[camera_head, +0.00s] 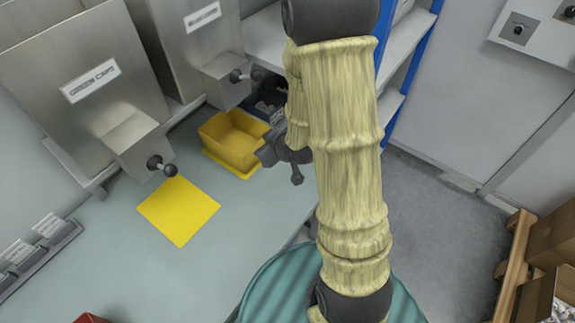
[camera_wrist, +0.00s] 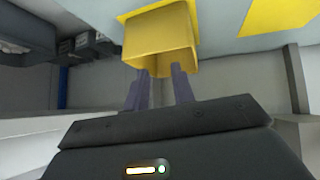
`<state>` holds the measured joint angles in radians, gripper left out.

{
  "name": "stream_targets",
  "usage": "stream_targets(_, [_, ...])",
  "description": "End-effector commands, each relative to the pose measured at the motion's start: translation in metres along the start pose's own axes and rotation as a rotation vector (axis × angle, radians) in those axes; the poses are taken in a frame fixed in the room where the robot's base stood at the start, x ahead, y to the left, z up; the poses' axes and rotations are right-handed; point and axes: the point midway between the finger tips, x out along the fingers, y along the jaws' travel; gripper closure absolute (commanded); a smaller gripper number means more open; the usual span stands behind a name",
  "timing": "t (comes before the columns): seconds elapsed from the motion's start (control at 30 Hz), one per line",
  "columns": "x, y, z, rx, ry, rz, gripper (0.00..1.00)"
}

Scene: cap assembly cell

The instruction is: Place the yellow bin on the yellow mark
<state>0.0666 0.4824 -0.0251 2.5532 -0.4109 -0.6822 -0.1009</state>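The yellow bin (camera_head: 238,142) is an open-topped box on the green-grey table, upright, on a yellow sheet (camera_head: 214,160) beneath the dispensers. A bare yellow mark (camera_head: 180,210) lies to its lower left, with nothing on it. My gripper (camera_head: 266,152) is just right of the bin, partly hidden by my arm. In the wrist view the bin (camera_wrist: 160,48) is straight ahead of the gripper (camera_wrist: 160,73). The two fingers are spread apart and their tips overlap the bin's near side. I cannot tell if they touch it. The yellow mark (camera_wrist: 280,14) shows at upper right.
Metal dispensers with black-knobbed levers (camera_head: 160,166) stand along the table's back, one just above the yellow mark. A shelf with a blue post (camera_head: 410,50) is behind my arm. A red object (camera_head: 92,318) is at the front edge. The table's middle is clear.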

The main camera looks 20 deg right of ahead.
Motion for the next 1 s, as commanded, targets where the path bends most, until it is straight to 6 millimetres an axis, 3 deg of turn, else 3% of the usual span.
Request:
stream_targets(0.27, [-0.065,0.006,0.014,0.172,-0.274,0.097,0.75])
stream_targets(0.53, [-0.133,-0.020,0.033,0.368,-0.501,0.095,0.75])
stream_targets(0.7, [-0.147,-0.031,0.038,0.410,-0.553,0.082,0.75])
stream_targets(1.0, [-0.146,-0.030,0.038,0.409,-0.554,0.082,0.75])
